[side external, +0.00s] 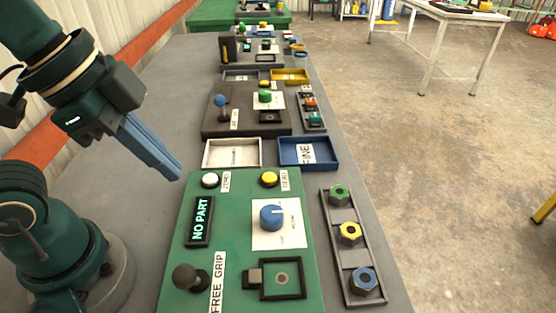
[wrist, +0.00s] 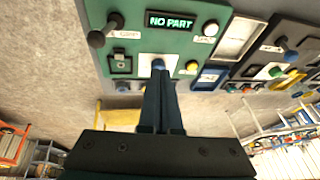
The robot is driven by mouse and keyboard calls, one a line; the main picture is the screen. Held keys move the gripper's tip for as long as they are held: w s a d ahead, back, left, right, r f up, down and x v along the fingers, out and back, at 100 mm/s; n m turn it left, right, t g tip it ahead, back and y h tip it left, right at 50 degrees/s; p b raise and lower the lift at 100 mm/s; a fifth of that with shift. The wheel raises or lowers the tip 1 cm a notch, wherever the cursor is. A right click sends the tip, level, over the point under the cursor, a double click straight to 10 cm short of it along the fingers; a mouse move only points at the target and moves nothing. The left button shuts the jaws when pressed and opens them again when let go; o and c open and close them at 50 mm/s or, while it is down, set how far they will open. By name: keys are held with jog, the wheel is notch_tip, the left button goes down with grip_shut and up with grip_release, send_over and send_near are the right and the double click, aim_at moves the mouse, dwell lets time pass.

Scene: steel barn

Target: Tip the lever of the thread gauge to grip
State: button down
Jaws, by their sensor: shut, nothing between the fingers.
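The thread gauge is a green panel (side external: 233,235) in the front of the side external view. Its lever has a dark round knob (side external: 184,277) at the panel's near left, beside a label reading FREE and GRIP. The lever knob also shows in the wrist view (wrist: 97,39). A display (side external: 199,221) reads NO PART. The square nest (side external: 282,279) with a small clamp block beside it holds no nut. My gripper (side external: 176,174) is shut and empty, with blue fingers, in the air behind and left of the panel. In the wrist view its fingers (wrist: 158,72) overlap the blue dial's area.
A blue dial (side external: 271,217), a white button (side external: 210,180) and a yellow button (side external: 269,179) stand up from the panel. A rack (side external: 338,236) holds green, yellow and blue nuts at right. A white tray (side external: 232,153) and a blue tray (side external: 308,152) lie behind.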

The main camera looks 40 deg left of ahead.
aim_at(187, 283)
jog(key=s+d+m+g+h, duration=0.1)
jog(key=s+d+m+g, duration=0.15)
jog(key=d+m, duration=0.35)
jog(key=s+d+m+g, duration=0.2)
jog(key=s+d+m, duration=0.2)
jog(key=d+m, duration=0.2)
jog(key=shift+w+a+f, duration=0.1)
jog(key=shift+a+f, duration=0.25)
jog(key=shift+f, duration=1.05)
jog(key=shift+w+a+f, duration=0.15)
jog(key=shift+a+f, duration=0.15)
jog(key=shift+f, duration=1.1)
jog(key=shift+w+a+f, duration=0.1)
jog(key=shift+a+f, duration=0.25)
jog(key=shift+f, duration=1.05)
jog(key=shift+w+a+r, duration=0.15)
jog(key=shift+w+a, duration=0.05)
